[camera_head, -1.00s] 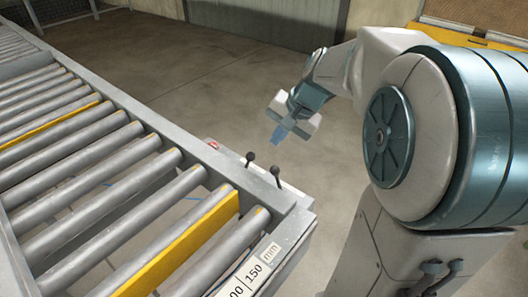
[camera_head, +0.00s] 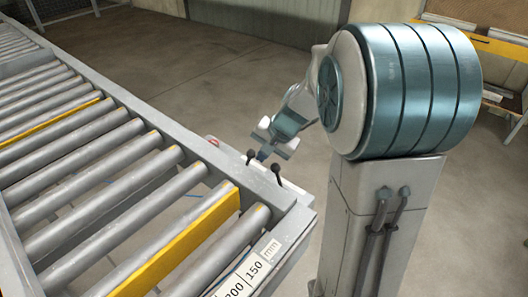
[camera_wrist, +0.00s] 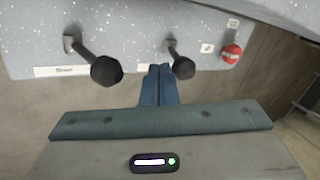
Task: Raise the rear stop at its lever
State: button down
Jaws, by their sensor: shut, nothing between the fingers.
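Two black-knobbed levers stand on the bench's side panel: the left one (camera_head: 250,156) and the right one (camera_head: 276,171) in the head view. In the wrist view they appear swapped, one knob (camera_wrist: 183,67) at the right and one (camera_wrist: 105,70) at the left. My gripper (camera_head: 263,155) is shut and empty, its fingertips (camera_wrist: 160,70) between the two levers. The fingers are close beside the knob nearer the red button; contact cannot be told. A yellow plate (camera_head: 190,243) lies between near rollers, another (camera_head: 55,124) further back.
A red button (camera_wrist: 231,53) sits on the panel past the nearer lever. The roller bench's grey side rail (camera_head: 170,135) runs along the left. The floor (camera_head: 240,90) beyond the bench is clear.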

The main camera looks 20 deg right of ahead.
jog(key=shift+w+a+r, duration=0.15)
jog(key=shift+w+r, duration=0.05)
jog(key=shift+w, duration=0.05)
jog(key=shift+w+a+r, duration=0.3)
jog(key=shift+w+a, duration=0.15)
jog(key=shift+w, duration=0.15)
jog(key=shift+w+a+r, duration=0.3)
jog(key=shift+w+a, duration=0.1)
jog(key=shift+w, duration=0.15)
jog(key=shift+w+a+r, duration=0.15)
jog(key=shift+w+a, duration=0.5)
jog(key=shift+w, duration=0.2)
jog(key=shift+w+a+r, duration=0.1)
jog(key=shift+w+a, duration=0.5)
jog(key=shift+w, duration=0.25)
jog(key=shift+a, duration=0.1)
jog(key=v, duration=1.4)
